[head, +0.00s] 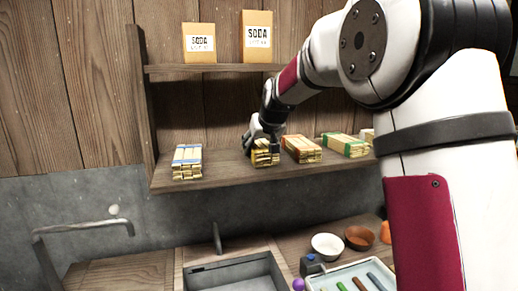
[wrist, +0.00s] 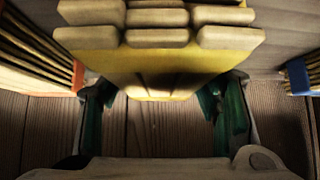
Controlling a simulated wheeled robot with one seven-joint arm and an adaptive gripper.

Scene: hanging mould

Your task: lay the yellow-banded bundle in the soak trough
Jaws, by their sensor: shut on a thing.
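The yellow-banded bundle (head: 265,159) of pale sticks is on the wooden wall shelf (head: 225,174), between the blue-banded and orange-banded bundles. My gripper (head: 264,146) reaches it from above and behind and is shut on it. In the wrist view the yellow band (wrist: 190,65) fills the top middle, with the green-padded fingers of my gripper (wrist: 160,105) on either side. I cannot tell whether the bundle still touches the shelf. The grey basin (head: 236,268), which looks like the soak trough, is below in the counter; its near part is cut off by the frame.
A blue-banded bundle (head: 187,162) stands left, orange-banded (head: 301,149) and green-banded (head: 343,145) bundles right. A tap (head: 72,228), white bowl (head: 327,246), brown bowl (head: 359,238) and tool tray (head: 344,272) surround the basin.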

